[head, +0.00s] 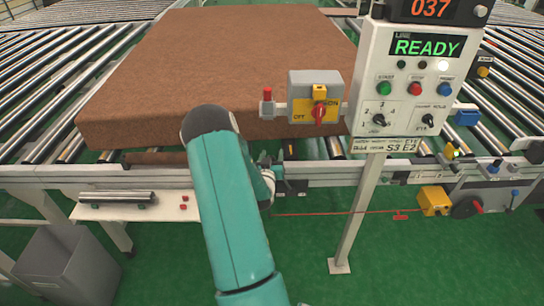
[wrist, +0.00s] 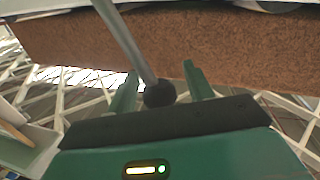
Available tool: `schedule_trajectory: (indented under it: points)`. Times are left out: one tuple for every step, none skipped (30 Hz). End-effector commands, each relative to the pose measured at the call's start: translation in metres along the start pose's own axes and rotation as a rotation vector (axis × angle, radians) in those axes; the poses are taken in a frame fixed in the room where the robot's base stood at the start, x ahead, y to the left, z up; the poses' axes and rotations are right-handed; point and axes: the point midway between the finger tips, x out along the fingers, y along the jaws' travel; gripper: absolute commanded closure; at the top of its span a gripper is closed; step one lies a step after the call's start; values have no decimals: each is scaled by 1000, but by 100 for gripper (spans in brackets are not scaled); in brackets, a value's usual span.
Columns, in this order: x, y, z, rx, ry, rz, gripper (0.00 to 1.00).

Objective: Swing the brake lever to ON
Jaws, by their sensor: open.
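My gripper (wrist: 160,82) is open in the wrist view, with one green finger on each side of a black ball knob (wrist: 160,94). The knob ends a grey lever rod (wrist: 128,45) that runs up and to the left. The knob sits low between the fingers; I cannot tell whether either finger touches it. In the head view my teal arm reaches to the conveyor's front rail, and the gripper is mostly hidden behind it. I cannot make out the lever or its ON mark there. A grey box with an OFF/ON plate (head: 299,109) and red knob (head: 319,112) stands above the rail.
A brown mattress (head: 225,50) lies on the roller conveyor behind the rail (head: 330,172). A control panel (head: 408,85) reading READY stands on a post at the right. A red cord (head: 335,212) runs below the rail. A grey bin (head: 68,270) is at the lower left.

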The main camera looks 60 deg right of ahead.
Motion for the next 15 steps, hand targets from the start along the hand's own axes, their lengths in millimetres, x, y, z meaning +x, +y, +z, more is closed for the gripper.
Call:
schedule_trajectory:
  points:
    - [1, 0, 0, 0, 0, 0, 48]
    - [1, 0, 0, 0, 0, 0, 48]
    - [1, 0, 0, 0, 0, 0, 48]
    - [1, 0, 0, 0, 0, 0, 48]
    - [1, 0, 0, 0, 0, 0, 48]
    - [1, 0, 0, 0, 0, 0, 48]
    - [1, 0, 0, 0, 0, 0, 48]
    - [1, 0, 0, 0, 0, 0, 52]
    - [1, 0, 0, 0, 0, 0, 60]
    - [1, 0, 0, 0, 0, 0, 66]
    - [1, 0, 0, 0, 0, 0, 72]
    - [1, 0, 0, 0, 0, 0, 80]
    - [1, 0, 0, 0, 0, 0, 86]
    - [1, 0, 0, 0, 0, 0, 92]
    - [1, 0, 0, 1, 0, 0, 99]
